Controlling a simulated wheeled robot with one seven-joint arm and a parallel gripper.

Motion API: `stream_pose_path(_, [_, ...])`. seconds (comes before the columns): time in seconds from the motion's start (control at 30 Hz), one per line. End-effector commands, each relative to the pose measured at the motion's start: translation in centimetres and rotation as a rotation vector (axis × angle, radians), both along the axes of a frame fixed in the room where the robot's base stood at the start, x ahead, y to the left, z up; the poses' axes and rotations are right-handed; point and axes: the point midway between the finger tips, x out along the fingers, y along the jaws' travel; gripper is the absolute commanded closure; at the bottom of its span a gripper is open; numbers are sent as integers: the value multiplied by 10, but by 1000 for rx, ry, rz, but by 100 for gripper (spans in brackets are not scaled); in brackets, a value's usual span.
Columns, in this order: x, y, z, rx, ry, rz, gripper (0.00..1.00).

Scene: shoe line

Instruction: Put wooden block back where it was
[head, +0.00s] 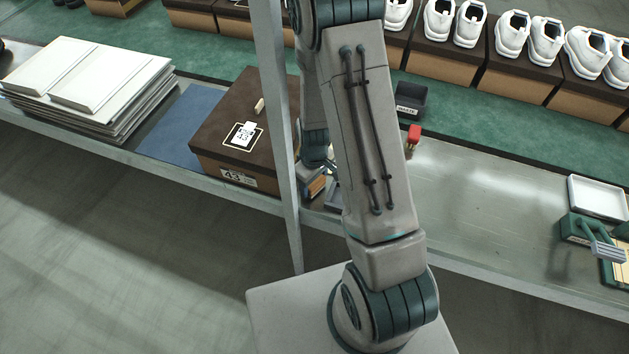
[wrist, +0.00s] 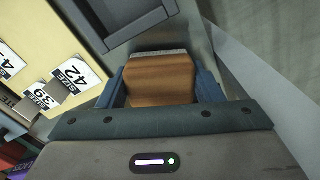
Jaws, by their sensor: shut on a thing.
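The wooden block (wrist: 160,78) is orange-brown with a pale grey far edge. In the wrist view it sits between the two blue fingers of my gripper (wrist: 161,88), which is shut on it. In the head view my gripper (head: 313,176) is just right of the grey post, partly hidden by the post and my arm. A small part of the block (head: 317,187) shows there, over the near edge of the bench. Whether the block touches the bench surface cannot be told.
A brown shoe box (head: 215,155) with a card and small wooden piece on top stands left of the post (head: 277,120). A grey tray (wrist: 125,22) and a yellow board (wrist: 45,45) with number cards lie near my gripper.

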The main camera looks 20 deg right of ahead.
Motion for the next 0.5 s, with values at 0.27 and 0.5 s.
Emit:
stream_pose_path(0.27, [0,0,-7,0,-1,-2,62])
stream_pose_path(0.5, [0,0,-12,1,-1,-1,62])
